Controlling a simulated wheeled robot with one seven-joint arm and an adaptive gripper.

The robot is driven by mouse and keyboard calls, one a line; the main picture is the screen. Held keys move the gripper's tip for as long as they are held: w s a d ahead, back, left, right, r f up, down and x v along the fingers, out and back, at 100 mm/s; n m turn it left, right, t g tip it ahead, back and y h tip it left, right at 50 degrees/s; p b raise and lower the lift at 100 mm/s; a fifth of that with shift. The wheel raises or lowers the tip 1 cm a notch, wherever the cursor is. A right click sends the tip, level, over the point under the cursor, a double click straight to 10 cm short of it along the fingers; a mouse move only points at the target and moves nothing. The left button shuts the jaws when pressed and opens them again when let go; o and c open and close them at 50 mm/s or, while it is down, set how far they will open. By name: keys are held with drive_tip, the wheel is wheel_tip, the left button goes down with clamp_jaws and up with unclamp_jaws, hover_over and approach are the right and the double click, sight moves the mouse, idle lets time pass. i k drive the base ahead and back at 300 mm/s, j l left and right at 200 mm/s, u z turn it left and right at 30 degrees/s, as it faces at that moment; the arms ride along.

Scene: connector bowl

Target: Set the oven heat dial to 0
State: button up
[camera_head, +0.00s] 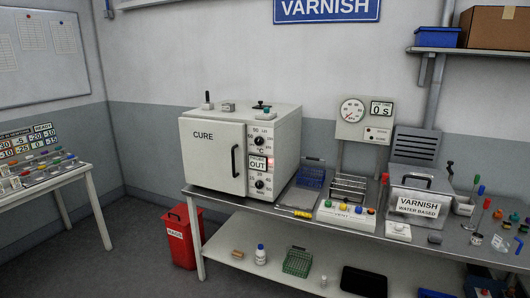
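The white oven (212,158) marked CURE stands on the left end of the metal bench, its door shut. Its right-hand panel carries an upper black dial (260,142) with a °C mark below it. A lower black dial (259,184) sits under a label reading OUT (257,164). The numbers around both dials are too small to read surely, and I cannot tell either pointer's setting. My gripper is not in view.
The metal bench (310,222) holds a blue rack (311,175), a wire rack (349,188), a varnish tank (418,203) and small tools. A red bin (181,240) stands below left. The floor in front of the left table (60,182) is clear.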

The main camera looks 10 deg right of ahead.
sight(259, 141)
drive_tip(key=i+j+z, duration=0.1)
drive_tip(key=i+j, duration=0.2)
drive_tip(key=i, duration=0.2)
drive_tip(key=i+j+z, duration=0.1)
drive_tip(key=i+j, duration=0.25)
drive_tip(key=i, duration=0.1)
